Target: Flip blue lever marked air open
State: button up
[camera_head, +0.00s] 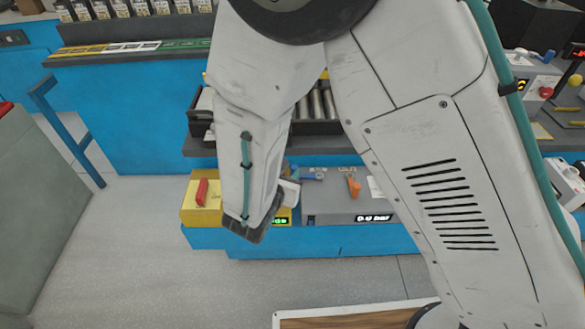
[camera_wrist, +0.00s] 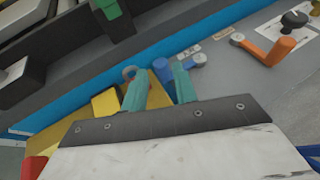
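The blue lever (camera_head: 313,176) sits on the grey panel of the low unit, just right of my gripper in the head view. In the wrist view the blue lever (camera_wrist: 198,60) reaches from a round end right of my fingers to a part just beyond the fingertips. My gripper (camera_wrist: 161,70) has its two teal fingers apart, with a gap between them. The lever's near part shows beyond this gap; I cannot tell whether the fingers touch it. In the head view my forearm mostly hides the fingers. A small label, too blurred to read, lies beside the lever.
An orange lever (camera_head: 353,185) stands right of the blue one, above a pressure display (camera_head: 375,217). A yellow box with a red lever (camera_head: 202,190) is on the left. A dark shelf edge (camera_head: 320,157) runs behind. A black knob (camera_wrist: 295,19) is at far right.

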aim_at(294, 167)
jog(key=shift+x, duration=1.8)
jog(key=shift+c, duration=0.3)
grip_shut()
